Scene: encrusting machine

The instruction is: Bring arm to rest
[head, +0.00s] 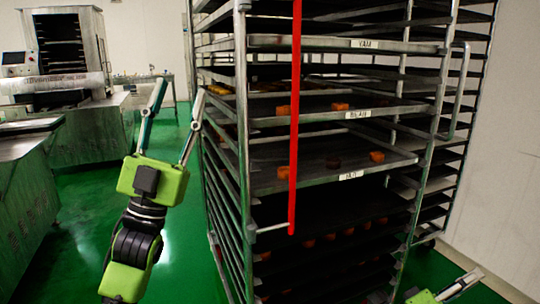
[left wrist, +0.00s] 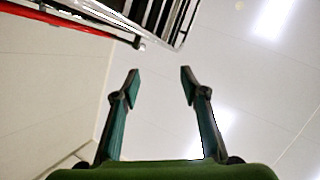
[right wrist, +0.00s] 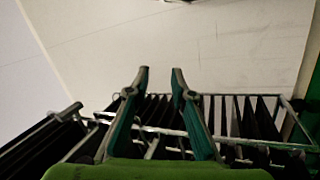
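My left gripper (head: 179,92) is raised in the head view, in front of and left of the tall rack, with its fingers pointing up. It is open and empty; the left wrist view shows its spread fingertips (left wrist: 160,72) with only ceiling and wall beyond. My right gripper (head: 472,282) shows only in part at the bottom right corner of the head view, near the rack's lower right side. In the right wrist view its fingertips (right wrist: 161,72) are apart with nothing between them. The rest of the right arm is out of the head view.
A tall metal rack (head: 240,120) holds dark trays labelled YAM, BEAN and NUT, with small orange and brown pieces on them. A red vertical bar (head: 294,130) crosses its front. Steel machines (head: 85,130) stand at the left. Green floor (head: 190,255) is clear between them.

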